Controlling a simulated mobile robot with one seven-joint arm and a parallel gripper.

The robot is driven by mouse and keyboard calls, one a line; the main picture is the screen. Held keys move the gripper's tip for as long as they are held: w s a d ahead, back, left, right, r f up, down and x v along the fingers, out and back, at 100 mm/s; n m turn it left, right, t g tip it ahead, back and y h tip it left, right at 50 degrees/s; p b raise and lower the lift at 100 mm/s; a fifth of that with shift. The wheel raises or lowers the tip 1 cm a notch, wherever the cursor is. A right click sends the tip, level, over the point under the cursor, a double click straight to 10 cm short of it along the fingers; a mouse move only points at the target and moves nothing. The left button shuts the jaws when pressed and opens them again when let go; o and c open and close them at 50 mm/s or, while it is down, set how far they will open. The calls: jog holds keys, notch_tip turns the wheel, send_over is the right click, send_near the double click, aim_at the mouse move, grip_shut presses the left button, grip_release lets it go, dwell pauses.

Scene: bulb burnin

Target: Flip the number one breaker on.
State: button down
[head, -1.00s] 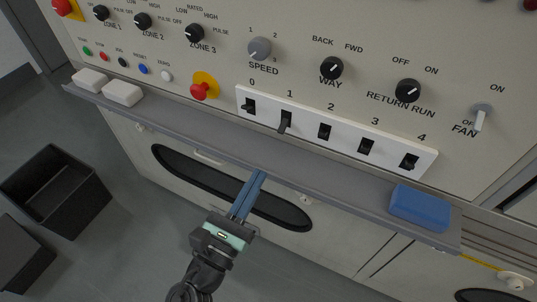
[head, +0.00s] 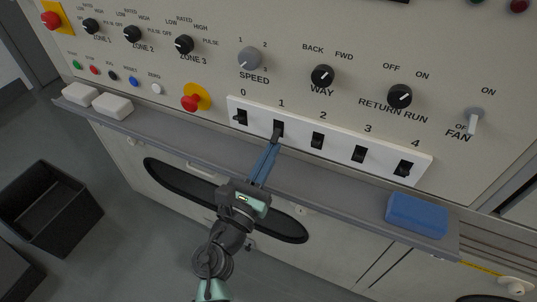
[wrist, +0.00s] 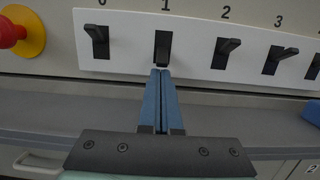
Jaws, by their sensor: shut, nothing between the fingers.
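The number one breaker (head: 278,129) is a black switch in the white strip on the panel, under the label 1. In the wrist view its lever (wrist: 163,46) points down towards my fingertips, while the neighbouring levers stick outward higher in their slots. My gripper (head: 273,147) is shut and empty, its two blue fingers pressed together. In the wrist view the fingertips (wrist: 160,71) are just below the lever, in line with it. I cannot tell whether they touch it.
Breakers 0 (head: 241,117) and 2 (head: 318,140) flank it closely. A red stop button (head: 194,103) is at left. A grey ledge (head: 330,181) runs below the strip, with a blue block (head: 416,215) at right and white blocks (head: 112,106) at left.

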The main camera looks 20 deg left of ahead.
jog(key=shift+r, duration=0.15)
jog(key=shift+s+r+p, duration=0.1)
jog(key=shift+r+p, duration=0.1)
jog(key=shift+p, duration=0.9)
jog(key=shift+f+g, duration=0.1)
jog(key=shift+g, duration=0.2)
